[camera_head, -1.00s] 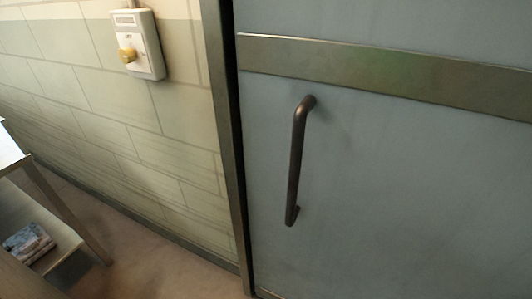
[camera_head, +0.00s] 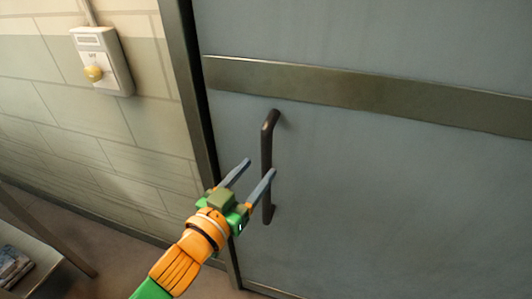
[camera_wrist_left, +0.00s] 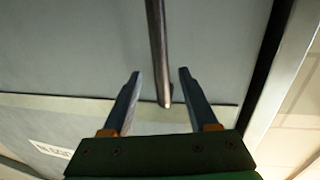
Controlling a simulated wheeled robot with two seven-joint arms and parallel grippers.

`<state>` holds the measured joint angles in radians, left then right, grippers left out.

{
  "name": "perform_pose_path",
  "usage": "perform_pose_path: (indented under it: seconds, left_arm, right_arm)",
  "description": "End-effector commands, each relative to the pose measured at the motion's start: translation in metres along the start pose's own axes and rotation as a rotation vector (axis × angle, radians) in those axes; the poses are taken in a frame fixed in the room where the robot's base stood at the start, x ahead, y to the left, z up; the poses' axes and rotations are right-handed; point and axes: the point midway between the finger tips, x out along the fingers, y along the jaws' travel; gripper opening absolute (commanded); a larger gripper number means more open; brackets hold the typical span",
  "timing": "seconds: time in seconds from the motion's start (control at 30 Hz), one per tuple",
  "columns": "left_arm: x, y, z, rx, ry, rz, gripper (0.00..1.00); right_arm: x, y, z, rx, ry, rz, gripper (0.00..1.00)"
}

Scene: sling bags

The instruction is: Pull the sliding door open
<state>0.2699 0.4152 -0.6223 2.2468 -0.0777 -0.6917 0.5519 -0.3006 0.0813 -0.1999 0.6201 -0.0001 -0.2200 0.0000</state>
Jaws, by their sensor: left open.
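The sliding door (camera_head: 380,190) is a large grey-blue panel with a metal band across it, and its left edge is against the frame. Its dark vertical bar handle (camera_head: 267,145) is near the left edge. My left gripper (camera_head: 254,169) is open and empty in front of the handle's lower half, with one finger appearing on each side of the bar. In the left wrist view the handle (camera_wrist_left: 158,50) runs down from the top, and its end shows between the two open fingertips (camera_wrist_left: 160,72). Whether the bar is within the jaws' depth is unclear. My right gripper is not in view.
A tiled wall (camera_head: 90,125) stands left of the dark door frame (camera_head: 187,85). A white switch box (camera_head: 103,62) with a yellow knob is mounted on it. A shelf unit (camera_head: 45,262) with a small item stands at the lower left.

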Motion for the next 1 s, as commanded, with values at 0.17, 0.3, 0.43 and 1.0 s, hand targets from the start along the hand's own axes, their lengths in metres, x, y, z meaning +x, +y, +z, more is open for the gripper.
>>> perform_pose_path:
  seconds: [0.17,0.3,0.43,1.0]
  left_arm:
    - [0.033,-0.001,-0.002,0.001,-0.001,-0.002,0.59]
    - [0.048,0.000,0.000,0.000,-0.001,-0.001,0.59]
    - [0.052,0.000,0.001,0.001,-0.001,-0.001,0.59]
    - [0.051,-0.001,0.001,0.001,-0.001,-0.001,0.00]
  right_arm:
    - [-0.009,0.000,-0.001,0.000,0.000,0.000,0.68]
    - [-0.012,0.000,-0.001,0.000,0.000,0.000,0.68]
    - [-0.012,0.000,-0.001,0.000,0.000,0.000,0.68]
    - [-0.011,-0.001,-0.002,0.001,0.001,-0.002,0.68]
